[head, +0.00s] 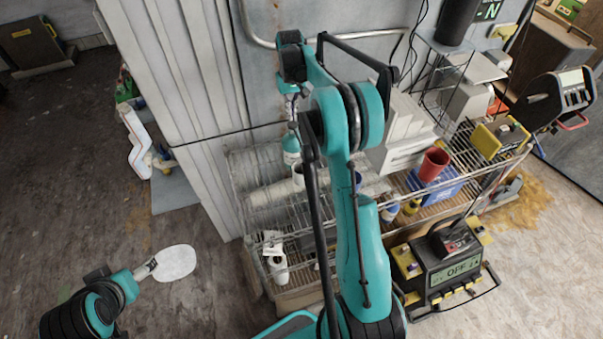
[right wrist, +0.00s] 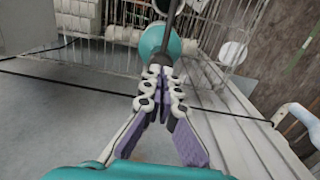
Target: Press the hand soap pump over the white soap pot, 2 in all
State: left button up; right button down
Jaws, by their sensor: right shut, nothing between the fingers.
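The hand soap bottle (head: 291,150), teal with a white label, stands upright on the shelf by the wall. A small white pot (head: 299,178), partly hidden by my arm, is close beside its base. My right gripper (head: 291,104) is over the bottle's top, shut and empty. In the right wrist view its fingers (right wrist: 160,82) meet just above the teal bottle (right wrist: 156,43); whether they touch the pump cannot be told. My left gripper (head: 150,265) is low at the left, small, its fingers unclear. A white oval (head: 176,262) shows at its tip.
The wire shelf (head: 262,192) holds white boxes, a red cup (head: 433,164) and a blue crate (head: 447,190). A yellow-and-black device (head: 440,266) stands in front at the right. White panels (head: 185,90) rise left of the shelf. The dark floor at the left is mostly clear.

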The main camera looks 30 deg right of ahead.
notch_tip(320, 180, up, 6)
jog(key=p, duration=0.3)
jog(key=shift+f, duration=0.2)
jog(key=s+a+f+n+t+b, duration=0.1)
jog(key=s+a+f+t+b, duration=0.35)
jog(key=s+a+b, duration=0.95)
jog(key=s+a+f+t+b, duration=0.1)
jog(key=s+a+f+b, duration=0.2)
jog(key=s+f+b, duration=0.3)
jog(key=s+a+f+n+t+b, duration=0.1)
jog(key=s+a+f+b, duration=0.3)
jog(key=f, duration=0.7)
jog(key=s+b, duration=0.2)
jog(key=s, duration=0.2)
jog(key=shift+s+a+f+n+t+b, duration=0.25)
jog(key=shift+s+f+n+t+b, duration=0.05)
jog(key=shift+s+f+t+b, duration=0.1)
